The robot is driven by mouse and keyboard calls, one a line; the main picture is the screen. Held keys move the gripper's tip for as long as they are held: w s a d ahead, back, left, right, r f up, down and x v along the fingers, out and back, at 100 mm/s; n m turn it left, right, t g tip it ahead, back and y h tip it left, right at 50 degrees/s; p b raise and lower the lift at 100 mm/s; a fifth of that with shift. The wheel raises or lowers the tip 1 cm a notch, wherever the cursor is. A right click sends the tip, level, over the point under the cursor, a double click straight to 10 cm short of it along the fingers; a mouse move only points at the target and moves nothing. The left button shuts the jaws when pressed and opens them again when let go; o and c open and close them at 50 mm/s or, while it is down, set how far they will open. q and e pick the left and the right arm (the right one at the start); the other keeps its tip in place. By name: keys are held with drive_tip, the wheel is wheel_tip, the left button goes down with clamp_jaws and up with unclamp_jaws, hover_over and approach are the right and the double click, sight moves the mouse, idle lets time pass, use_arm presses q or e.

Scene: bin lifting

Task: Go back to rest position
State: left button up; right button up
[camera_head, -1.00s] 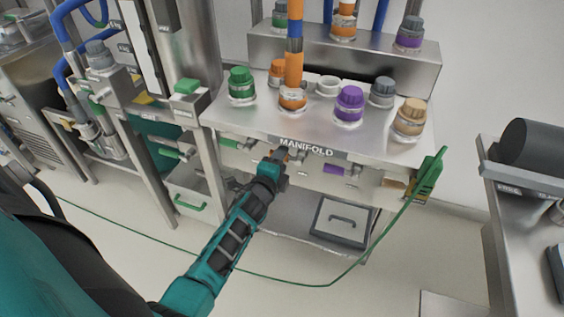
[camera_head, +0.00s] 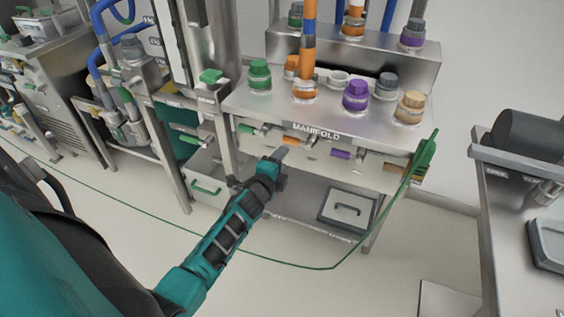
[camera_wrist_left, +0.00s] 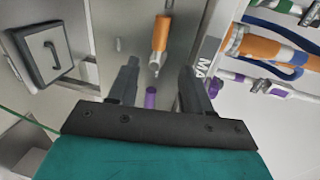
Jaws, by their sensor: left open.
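My left arm comes in from the lower left, and its gripper (camera_head: 276,160) is in front of the manifold bench (camera_head: 290,112), below the "MANIFOLD" label. In the left wrist view the two fingers of this gripper (camera_wrist_left: 155,85) stand apart with nothing held between them. An orange valve handle (camera_wrist_left: 160,33) is ahead of the fingers, apart from them. In the head view the orange handle (camera_head: 293,141) is on the bench front, above the gripper tip. A purple handle (camera_head: 341,154) is to its right. My right gripper is not in view.
A green hose (camera_head: 330,267) hangs from the bench's right end and runs along the floor. A grey bin (camera_head: 345,211) is on the bench's lower shelf. A steel table (camera_head: 520,200) with a dark cylinder (camera_head: 535,142) stands at right.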

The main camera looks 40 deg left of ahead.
use_arm(q)
drive_tip(key=shift+s+d, duration=0.1)
drive_tip(key=shift+s, duration=0.25)
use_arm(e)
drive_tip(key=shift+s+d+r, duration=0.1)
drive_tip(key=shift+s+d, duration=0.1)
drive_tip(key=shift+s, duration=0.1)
use_arm(q)
drive_tip(key=s+d+f+n+g+h, duration=0.2)
drive_tip(key=s+d+n, duration=0.4)
drive_tip(key=s+d, duration=0.3)
drive_tip(key=s+d+f+n+g+h, duration=0.2)
drive_tip(key=s+d+n, duration=0.5)
drive_tip(key=s, duration=0.6)
drive_tip(key=shift+d+g+h, duration=0.3)
drive_tip(key=shift+d+h, duration=0.6)
drive_tip(key=shift+d, duration=0.05)
